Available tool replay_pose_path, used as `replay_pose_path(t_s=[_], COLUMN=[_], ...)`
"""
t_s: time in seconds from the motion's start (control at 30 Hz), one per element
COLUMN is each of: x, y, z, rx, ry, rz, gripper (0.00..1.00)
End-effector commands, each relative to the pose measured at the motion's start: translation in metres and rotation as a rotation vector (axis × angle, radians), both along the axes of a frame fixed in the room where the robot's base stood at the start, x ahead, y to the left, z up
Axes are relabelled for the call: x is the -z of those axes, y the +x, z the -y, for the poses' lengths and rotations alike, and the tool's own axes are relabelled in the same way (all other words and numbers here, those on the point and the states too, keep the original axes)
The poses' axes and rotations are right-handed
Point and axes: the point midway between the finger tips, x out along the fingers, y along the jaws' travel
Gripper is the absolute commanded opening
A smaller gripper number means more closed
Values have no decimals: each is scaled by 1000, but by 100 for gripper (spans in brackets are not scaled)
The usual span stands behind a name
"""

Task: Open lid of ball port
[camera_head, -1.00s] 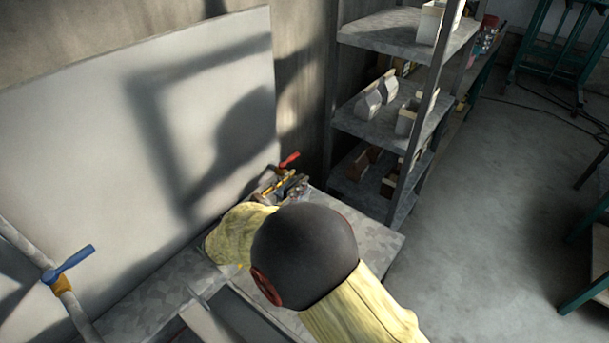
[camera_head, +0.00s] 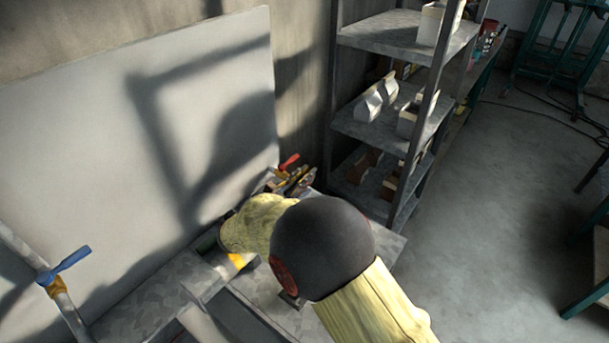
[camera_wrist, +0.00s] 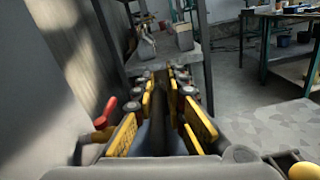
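My gripper (camera_wrist: 168,80) has yellow pads on both fingers. In the wrist view they stand apart, with a dark strip in the gap between them; I see no object clearly held there. In the head view my gripper (camera_head: 302,179) shows partly, beyond my dark round arm joint. A red-handled valve (camera_head: 289,161) is close beside it, and the red handle also shows just left of the fingers in the wrist view (camera_wrist: 108,110). I cannot pick out the ball port or its lid in either view; my arm covers part of the bench.
A large pale panel (camera_head: 90,130) stands along the left. A blue-handled valve (camera_head: 66,264) is on a pipe at lower left. A metal shelf (camera_head: 385,130) holding boxes stands ahead of the bench (camera_head: 160,295). Open floor (camera_head: 480,210) lies to the right.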

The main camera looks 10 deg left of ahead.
Motion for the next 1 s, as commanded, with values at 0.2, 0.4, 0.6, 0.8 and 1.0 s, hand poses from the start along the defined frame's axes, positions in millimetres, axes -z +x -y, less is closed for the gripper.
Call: replay_pose_path(t_s=[0.2, 0.4, 0.6, 0.8, 1.0], x=[-1, -1, -1, -2, -4], y=[0, 0, 1, 1, 1], z=[-1, -2, -2, -3, -4], rx=[-3, -4, -6, -6, -7], ry=[2, 3, 3, 4, -9], rz=[1, 1, 3, 4, -4], gripper=[0, 0, 0, 0, 0])
